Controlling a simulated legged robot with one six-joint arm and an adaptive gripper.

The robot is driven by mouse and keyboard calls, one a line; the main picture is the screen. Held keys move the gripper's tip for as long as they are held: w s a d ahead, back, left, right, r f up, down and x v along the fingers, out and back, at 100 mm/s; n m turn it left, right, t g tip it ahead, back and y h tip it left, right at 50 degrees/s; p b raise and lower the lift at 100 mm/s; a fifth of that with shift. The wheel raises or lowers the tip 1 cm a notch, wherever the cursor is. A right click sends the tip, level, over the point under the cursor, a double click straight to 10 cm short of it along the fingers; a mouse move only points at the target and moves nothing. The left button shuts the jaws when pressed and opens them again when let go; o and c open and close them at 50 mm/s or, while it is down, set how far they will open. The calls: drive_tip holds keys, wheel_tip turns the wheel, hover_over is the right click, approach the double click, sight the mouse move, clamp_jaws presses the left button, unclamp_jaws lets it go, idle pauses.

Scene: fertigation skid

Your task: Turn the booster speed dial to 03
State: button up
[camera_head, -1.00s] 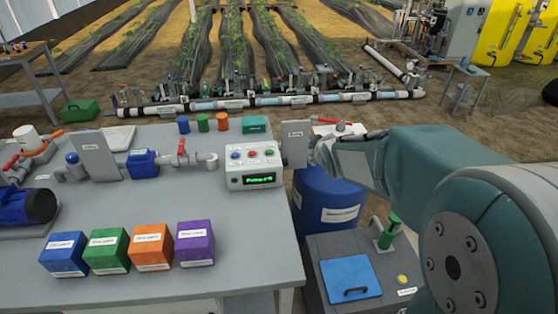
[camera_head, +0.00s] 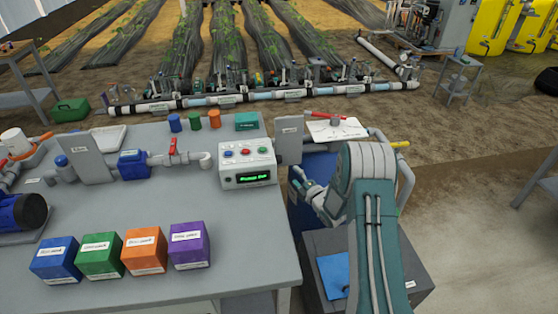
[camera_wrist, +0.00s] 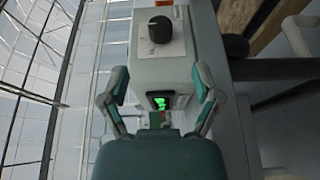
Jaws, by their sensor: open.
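The black dial (camera_wrist: 157,26) sits on a pale panel face in the wrist view, with small markings beside it too blurred to read. Its pointer setting cannot be made out. A lit green display (camera_wrist: 161,102) shows between my fingers, its digits unclear. In the head view the white control box (camera_head: 247,163) stands at the bench's right edge, its green display (camera_head: 254,177) too small to read surely; no dial shows there. My gripper (camera_wrist: 160,80) is open and empty, apart from the dial. In the head view my gripper (camera_head: 300,180) hangs just right of the bench edge, below the box's level.
An upright grey plate (camera_head: 289,139) stands right beside the box. Blue, green, orange and purple blocks line the bench (camera_head: 120,210) front. A blue barrel (camera_head: 303,215) and a grey cabinet (camera_head: 408,262) stand right of the bench. Open ground lies farther right.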

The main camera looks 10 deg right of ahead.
sight(279, 160)
drive_tip(key=x, duration=1)
drive_tip(key=shift+w+a+f, duration=0.1)
drive_tip(key=shift+w+a, duration=0.15)
drive_tip(key=shift+w, duration=0.05)
clamp_jaws()
